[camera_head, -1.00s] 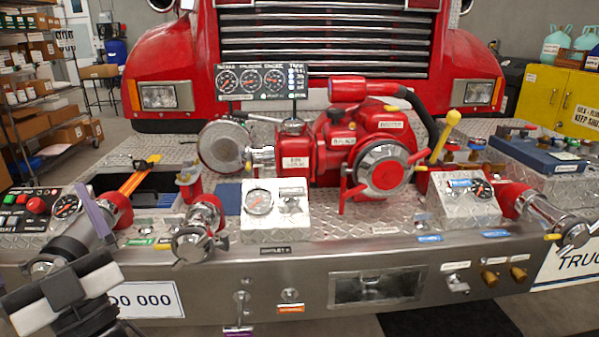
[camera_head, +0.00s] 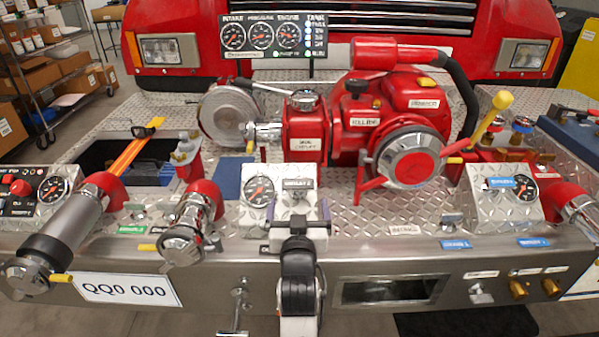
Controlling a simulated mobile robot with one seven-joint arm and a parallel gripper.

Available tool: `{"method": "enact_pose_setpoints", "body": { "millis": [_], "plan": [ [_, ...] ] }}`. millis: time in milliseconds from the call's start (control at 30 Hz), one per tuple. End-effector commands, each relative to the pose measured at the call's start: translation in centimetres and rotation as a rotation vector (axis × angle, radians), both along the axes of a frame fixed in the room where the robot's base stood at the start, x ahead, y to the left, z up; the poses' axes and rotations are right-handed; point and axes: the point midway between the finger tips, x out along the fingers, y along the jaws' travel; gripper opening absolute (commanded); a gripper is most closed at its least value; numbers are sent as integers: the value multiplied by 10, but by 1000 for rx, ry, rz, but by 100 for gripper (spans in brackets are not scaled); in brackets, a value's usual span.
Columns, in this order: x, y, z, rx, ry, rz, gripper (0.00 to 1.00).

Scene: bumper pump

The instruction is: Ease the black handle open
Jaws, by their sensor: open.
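My gripper (camera_head: 298,210) is open, low in the middle of the picture, in front of the small silver gauge panel (camera_head: 258,212). Its two fingers point away from me and stand apart, with nothing seen held between them. They overlap the right part of that panel and hide some of its control. I cannot tell for sure which part is the black handle. A dark lever (camera_head: 272,89) lies above the red pump's (camera_head: 307,135) left part, and a small black piece (camera_head: 355,86) sits on top of the pump. My gripper appears clear of both.
Capped outlets stand at left (camera_head: 75,225) and left of centre (camera_head: 190,225). A second gauge panel (camera_head: 497,205) and a yellow lever (camera_head: 490,115) are at right. The steel bumper front (camera_head: 420,265) runs across.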

Motion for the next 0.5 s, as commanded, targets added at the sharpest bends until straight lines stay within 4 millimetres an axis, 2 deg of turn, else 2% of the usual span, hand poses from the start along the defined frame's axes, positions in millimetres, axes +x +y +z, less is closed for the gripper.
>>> {"method": "enact_pose_setpoints", "body": {
  "millis": [300,500],
  "plan": [
    [69,1,4,0,-2,2,95],
    [101,1,3,0,-2,2,95]
  ]
}}
